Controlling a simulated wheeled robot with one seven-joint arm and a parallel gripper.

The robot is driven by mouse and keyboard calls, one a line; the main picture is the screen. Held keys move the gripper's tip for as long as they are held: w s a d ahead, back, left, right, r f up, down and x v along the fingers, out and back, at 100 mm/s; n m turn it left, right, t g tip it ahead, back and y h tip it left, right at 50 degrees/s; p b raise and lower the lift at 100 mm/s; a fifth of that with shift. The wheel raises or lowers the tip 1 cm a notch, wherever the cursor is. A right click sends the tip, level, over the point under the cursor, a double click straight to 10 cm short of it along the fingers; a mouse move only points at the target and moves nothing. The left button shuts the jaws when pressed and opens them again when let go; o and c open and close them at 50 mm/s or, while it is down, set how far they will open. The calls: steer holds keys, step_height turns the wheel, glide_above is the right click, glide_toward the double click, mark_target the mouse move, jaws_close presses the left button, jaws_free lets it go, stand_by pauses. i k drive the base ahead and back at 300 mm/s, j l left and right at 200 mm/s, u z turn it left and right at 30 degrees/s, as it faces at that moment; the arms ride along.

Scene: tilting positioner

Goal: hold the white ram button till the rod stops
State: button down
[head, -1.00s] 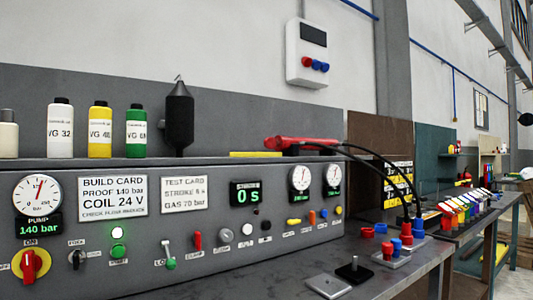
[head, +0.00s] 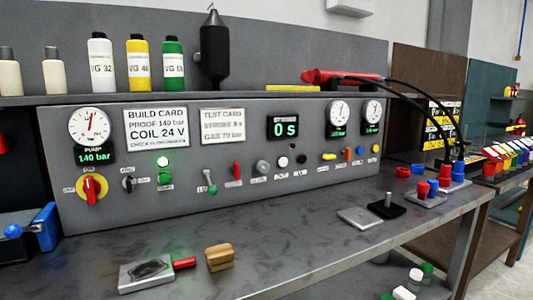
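A small round white button (head: 283,161) sits on the grey control panel (head: 225,190), right of a grey knob (head: 262,167) and left of a black button (head: 301,159). Its label is too small to read. Above it a timer display (head: 284,128) reads 0 s in green. No ram rod can be made out for certain. My gripper is not in view, and nothing touches the button.
The pump display (head: 94,155) reads 140 bar beside a red and yellow switch (head: 93,188). A metal block (head: 146,273), a wooden block (head: 220,258) and a black block with a pin (head: 387,206) lie on the bench (head: 290,235). The bench before the white button is clear.

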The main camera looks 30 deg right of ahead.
mark_target(283, 161)
steer(key=i+l+u, duration=0.4)
steer(key=l, duration=0.2)
steer(key=l+u, duration=0.2)
steer(key=l, duration=0.15)
steer(key=i+l+u, duration=0.2)
steer(key=l, duration=0.15)
steer(key=l+u, duration=0.2)
steer(key=l, duration=0.15)
